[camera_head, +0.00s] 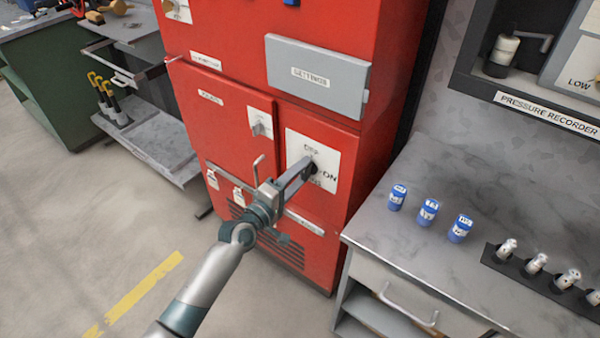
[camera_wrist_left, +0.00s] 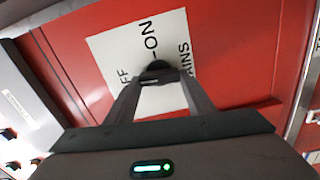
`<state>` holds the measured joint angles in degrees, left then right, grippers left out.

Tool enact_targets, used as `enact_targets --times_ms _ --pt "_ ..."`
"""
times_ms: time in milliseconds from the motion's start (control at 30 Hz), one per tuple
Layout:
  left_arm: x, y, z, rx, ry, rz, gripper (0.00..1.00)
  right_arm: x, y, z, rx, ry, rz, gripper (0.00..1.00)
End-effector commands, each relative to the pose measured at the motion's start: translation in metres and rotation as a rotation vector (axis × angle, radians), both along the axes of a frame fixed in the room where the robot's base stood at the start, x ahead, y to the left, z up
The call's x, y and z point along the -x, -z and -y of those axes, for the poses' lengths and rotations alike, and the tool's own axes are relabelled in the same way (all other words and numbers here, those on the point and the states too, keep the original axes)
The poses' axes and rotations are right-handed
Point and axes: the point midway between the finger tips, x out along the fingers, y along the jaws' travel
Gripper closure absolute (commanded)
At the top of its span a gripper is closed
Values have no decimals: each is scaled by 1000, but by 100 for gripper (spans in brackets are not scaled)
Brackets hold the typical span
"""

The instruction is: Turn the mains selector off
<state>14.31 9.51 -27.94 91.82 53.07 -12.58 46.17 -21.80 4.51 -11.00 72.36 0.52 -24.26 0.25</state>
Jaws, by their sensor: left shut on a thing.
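The mains selector (camera_wrist_left: 157,67) is a dark knob on a white plate (camera_head: 328,148) marked OFF at the top and ON at the right. The plate is on the front of the red cabinet (camera_head: 215,45). My left gripper (camera_head: 311,166) reaches the plate from the left and is shut on the knob. My right gripper is not in view.
A grey settings cover (camera_head: 318,77) juts out above the selector. A smaller switch (camera_head: 260,122) and a handle (camera_head: 258,168) are on the cabinet left of it. A grey counter (camera_head: 430,190) with several blue cans stands at the right. Open floor lies at the lower left.

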Motion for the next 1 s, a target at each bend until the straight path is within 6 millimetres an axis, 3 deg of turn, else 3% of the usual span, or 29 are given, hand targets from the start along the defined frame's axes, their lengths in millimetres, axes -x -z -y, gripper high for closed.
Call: enact_targets --times_ms 733,767,800,1000 --pt "0 1 -1 93 -1 -68 74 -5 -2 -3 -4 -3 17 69" --pt "0 1 -1 93 -1 -68 44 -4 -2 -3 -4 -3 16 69" --pt "0 1 -1 93 -1 -68 35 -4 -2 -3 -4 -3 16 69" --pt "0 1 0 93 -1 -68 33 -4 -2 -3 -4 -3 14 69"
